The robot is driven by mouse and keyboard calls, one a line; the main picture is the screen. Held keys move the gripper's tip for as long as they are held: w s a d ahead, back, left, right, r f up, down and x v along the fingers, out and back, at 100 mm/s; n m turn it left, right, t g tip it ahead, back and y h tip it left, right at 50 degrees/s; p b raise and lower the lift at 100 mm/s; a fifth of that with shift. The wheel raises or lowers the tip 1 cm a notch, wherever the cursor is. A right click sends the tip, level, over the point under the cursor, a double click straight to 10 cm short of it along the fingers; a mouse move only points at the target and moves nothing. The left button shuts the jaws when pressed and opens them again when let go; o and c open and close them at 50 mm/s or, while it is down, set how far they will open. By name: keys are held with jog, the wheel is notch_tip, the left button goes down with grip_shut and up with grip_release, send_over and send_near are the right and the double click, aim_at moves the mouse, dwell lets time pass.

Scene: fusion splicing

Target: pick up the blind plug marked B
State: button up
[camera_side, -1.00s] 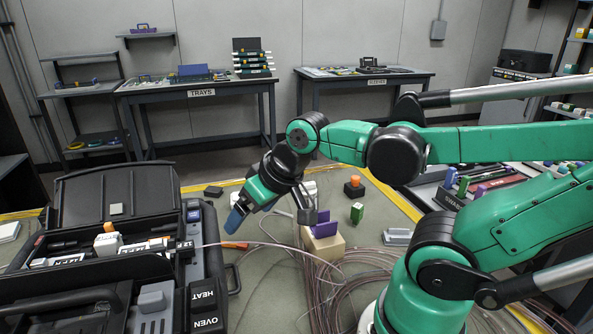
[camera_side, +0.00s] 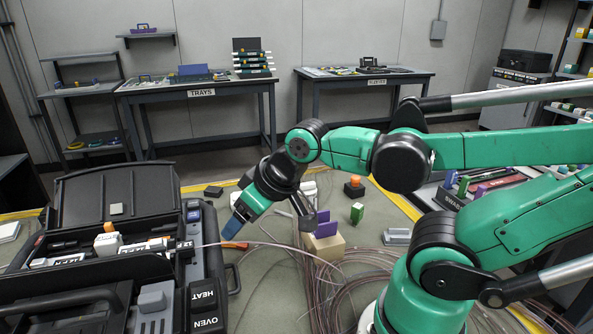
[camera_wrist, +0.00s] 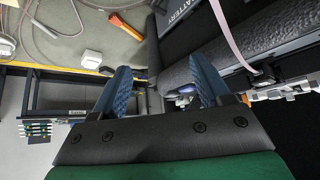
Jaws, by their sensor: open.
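My gripper (camera_side: 232,228) hangs beside the right end of the open black case (camera_side: 118,190), with its blue fingers pointing down. In the wrist view my gripper (camera_wrist: 161,72) has its two fingers apart, with nothing held between them. I cannot pick out a blind plug marked B; no such letter is readable in either view.
An orange-handled tool (camera_side: 235,245) lies just below my gripper. Loose fibre coils (camera_side: 345,285) spread over the mat. A dark block with an orange top (camera_side: 354,186) and a grey part (camera_side: 397,237) stand farther right. A table labelled TRAYS (camera_side: 201,94) is behind.

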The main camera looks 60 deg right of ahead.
jog(key=w+d+n+g+h, duration=0.3)
jog(key=d+h, duration=0.1)
jog(key=d, duration=0.5)
jog(key=n+g+h, duration=0.5)
jog(key=n+g, duration=0.1)
jog(key=g, duration=0.7)
send_near(355, 177)
jog(key=x, duration=0.4)
jog(key=shift+d+f, duration=0.1)
jog(key=shift+d, duration=0.05)
jog(key=shift+s+d+f, duration=0.2)
jog(key=shift+s+d, duration=0.05)
jog(key=shift+x, duration=2.7)
grip_shut()
